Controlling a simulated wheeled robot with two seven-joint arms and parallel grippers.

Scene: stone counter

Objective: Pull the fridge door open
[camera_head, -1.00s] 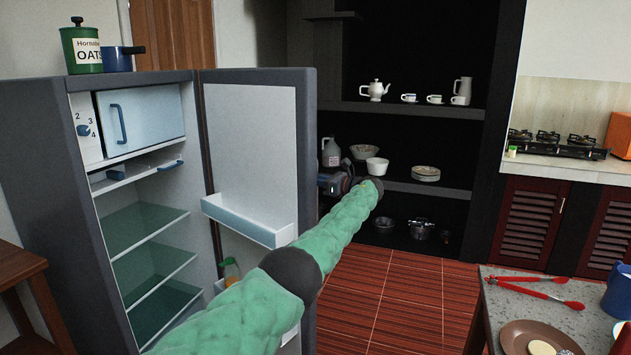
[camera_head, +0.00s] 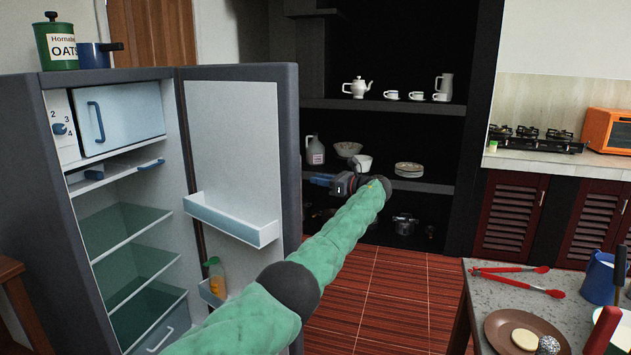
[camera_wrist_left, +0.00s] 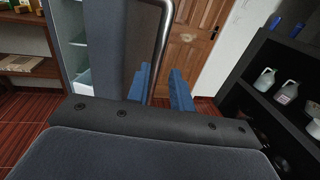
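The grey fridge (camera_head: 50,190) stands at the left with its door (camera_head: 235,140) swung wide open. The door's inner side, with its white shelf, faces the head view. In the wrist view the door's outer side (camera_wrist_left: 115,50) carries a curved metal handle (camera_wrist_left: 163,30). My left gripper (camera_head: 322,180) is just right of the door's free edge. In the wrist view its two blue fingers (camera_wrist_left: 166,85) are apart. The handle's bar runs down close to the left finger; whether it lies between the fingers is unclear. My right gripper is not in view.
Dark shelves (camera_head: 440,188) with crockery stand behind the gripper. A stone counter (camera_head: 475,300) with red tongs (camera_head: 515,280) and a brown plate (camera_head: 498,328) is at the lower right. Red tiled floor (camera_head: 395,300) lies clear between fridge and counter.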

